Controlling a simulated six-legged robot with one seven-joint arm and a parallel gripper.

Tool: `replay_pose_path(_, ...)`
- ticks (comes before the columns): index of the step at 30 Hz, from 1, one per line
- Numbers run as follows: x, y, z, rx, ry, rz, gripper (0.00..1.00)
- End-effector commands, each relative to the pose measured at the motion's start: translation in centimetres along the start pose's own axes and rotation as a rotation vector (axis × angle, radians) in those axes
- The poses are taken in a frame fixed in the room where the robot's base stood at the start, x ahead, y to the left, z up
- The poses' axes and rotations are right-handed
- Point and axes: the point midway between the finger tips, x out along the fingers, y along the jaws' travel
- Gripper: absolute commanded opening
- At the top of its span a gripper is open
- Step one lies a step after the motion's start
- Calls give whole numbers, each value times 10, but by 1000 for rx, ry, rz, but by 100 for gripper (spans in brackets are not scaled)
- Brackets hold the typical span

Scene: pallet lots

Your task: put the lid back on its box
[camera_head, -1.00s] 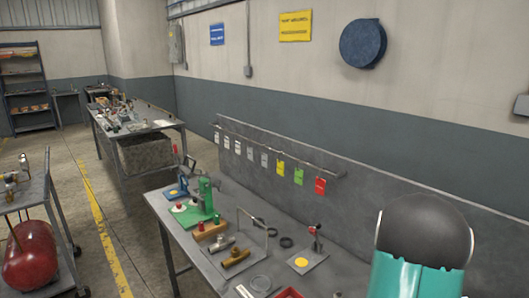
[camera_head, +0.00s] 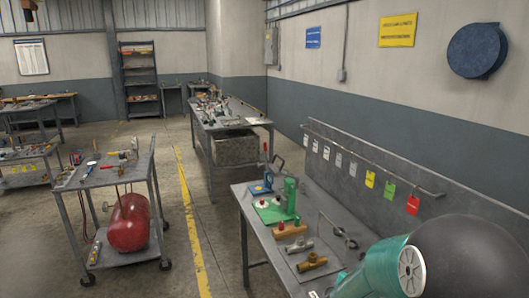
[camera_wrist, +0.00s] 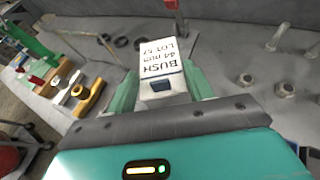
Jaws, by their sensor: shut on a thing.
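My gripper (camera_wrist: 160,80) shows in the wrist view with its green fingers on either side of a small white piece (camera_wrist: 160,62), shut on it. The piece has dark edges, a dark notch on its near face and a label reading "BUSH 44 mm LOT 57". It looks like the lid, but I cannot tell whether a box is under it. The grey workbench (camera_wrist: 225,40) lies beyond and below the piece. In the head view only my teal arm shows at the lower right; the gripper and the piece are out of view. No separate open box is recognisable.
The workbench carries a green fixture (camera_head: 280,205), brass fittings (camera_head: 312,262) and a wire stand (camera_head: 338,228). Coloured tags hang from a rail (camera_head: 365,155) behind it. A cart (camera_head: 110,180) with a red tank (camera_head: 128,222) stands left, across an open aisle.

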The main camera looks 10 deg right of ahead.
Motion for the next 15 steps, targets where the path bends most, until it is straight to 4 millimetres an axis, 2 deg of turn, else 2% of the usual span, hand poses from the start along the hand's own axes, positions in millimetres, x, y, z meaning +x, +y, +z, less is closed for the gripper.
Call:
replay_pose_path(1, -12, 22, -3, -24, -1, 54, 30)
replay_pose_path(3, -28, 50, -8, -56, -1, 125, 30)
replay_pose_path(9, -80, 122, -25, -149, -8, 324, 30)
replay_pose_path(12, -104, 147, -33, -186, -11, 402, 30)
replay_pose_path(15, -120, 163, -39, -211, -13, 455, 30)
